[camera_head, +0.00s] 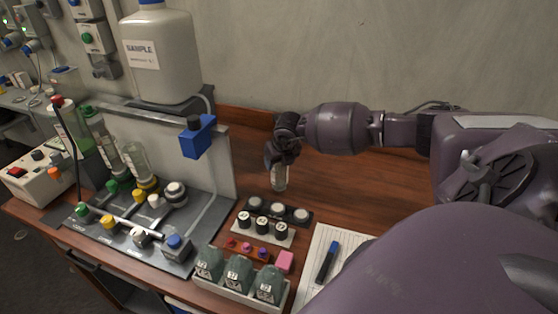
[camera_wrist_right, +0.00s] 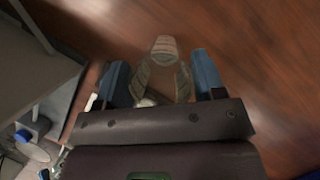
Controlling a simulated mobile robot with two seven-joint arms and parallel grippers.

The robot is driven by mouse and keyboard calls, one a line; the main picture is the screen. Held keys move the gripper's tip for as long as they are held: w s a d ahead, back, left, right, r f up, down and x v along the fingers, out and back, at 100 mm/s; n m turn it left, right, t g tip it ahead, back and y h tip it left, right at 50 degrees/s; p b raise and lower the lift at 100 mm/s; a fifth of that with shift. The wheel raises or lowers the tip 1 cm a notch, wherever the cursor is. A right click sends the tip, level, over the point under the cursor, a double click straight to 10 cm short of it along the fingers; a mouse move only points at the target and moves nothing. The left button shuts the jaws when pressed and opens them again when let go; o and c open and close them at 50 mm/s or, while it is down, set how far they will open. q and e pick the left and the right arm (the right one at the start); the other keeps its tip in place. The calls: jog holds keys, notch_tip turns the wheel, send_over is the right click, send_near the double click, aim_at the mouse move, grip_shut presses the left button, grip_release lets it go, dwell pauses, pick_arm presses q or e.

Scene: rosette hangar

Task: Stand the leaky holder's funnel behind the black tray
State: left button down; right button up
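My right gripper (camera_head: 281,163) points down over the wooden bench, behind the black tray (camera_head: 289,212). It holds a clear, ribbed funnel (camera_head: 279,180). In the right wrist view the funnel (camera_wrist_right: 163,75) sits between the two blue fingers (camera_wrist_right: 163,82), which press on its sides. Its narrower end faces away from the gripper. I cannot tell whether it touches the bench. The black tray carries three pale round caps. Glass holders (camera_head: 137,160) stand in the grey station at left; which one leaks cannot be told. My left gripper is not in view.
In front of the black tray are a white rack (camera_head: 271,236) with black caps, a small red rack, a pink block (camera_head: 285,261) and a crate of grey-green bottles. A marker (camera_head: 327,262) lies on paper. A panel with a blue box (camera_head: 198,137) stands left. Bench behind is clear.

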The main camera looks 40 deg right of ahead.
jog(key=o, duration=0.4)
jog(key=shift+r, duration=0.2)
jog(key=v, duration=1.2)
jog(key=shift+b, duration=0.3)
jog(key=shift+a+f, duration=0.1)
